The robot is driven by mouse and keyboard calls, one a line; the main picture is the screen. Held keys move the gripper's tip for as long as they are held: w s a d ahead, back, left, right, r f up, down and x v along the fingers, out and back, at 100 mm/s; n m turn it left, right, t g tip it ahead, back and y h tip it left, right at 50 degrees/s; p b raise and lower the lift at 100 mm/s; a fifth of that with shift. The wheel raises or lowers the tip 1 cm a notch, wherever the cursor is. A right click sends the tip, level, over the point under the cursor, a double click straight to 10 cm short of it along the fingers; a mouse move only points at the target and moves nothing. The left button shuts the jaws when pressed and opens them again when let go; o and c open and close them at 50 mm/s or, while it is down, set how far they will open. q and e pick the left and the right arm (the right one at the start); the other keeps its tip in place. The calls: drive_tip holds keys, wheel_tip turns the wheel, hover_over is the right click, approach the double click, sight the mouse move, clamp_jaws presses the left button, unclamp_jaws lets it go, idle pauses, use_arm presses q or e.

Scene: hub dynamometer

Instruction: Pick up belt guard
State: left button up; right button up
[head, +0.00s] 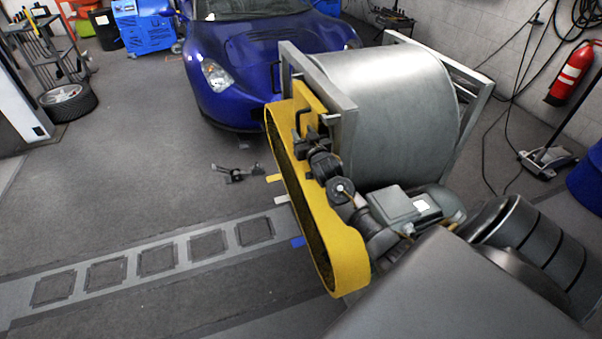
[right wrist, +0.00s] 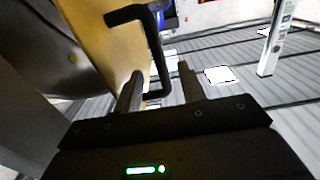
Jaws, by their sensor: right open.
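The yellow belt guard (head: 338,235) stands in front of the grey roller drum (head: 388,105), long and narrow with rounded ends. A black handle (head: 297,116) sticks out from its upper part. My right gripper (head: 306,138) is at the guard's upper part, close to the handle. In the right wrist view the guard is a yellow panel (right wrist: 92,35), and the black handle (right wrist: 159,45) reaches down between the two open fingers of the gripper (right wrist: 160,74). I cannot tell whether either finger touches it. My left gripper is not in view.
A metal frame (head: 322,78) borders the drum, with a motor (head: 405,206) beside it. A blue car (head: 250,55) stands behind. A floor track (head: 155,262) runs left; the floor there is mostly clear.

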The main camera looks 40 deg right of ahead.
drive_tip(key=shift+x, duration=1.15)
clamp_jaws()
drive_tip(key=shift+f, duration=0.1)
idle(0.4)
drive_tip(key=shift+r, duration=0.2)
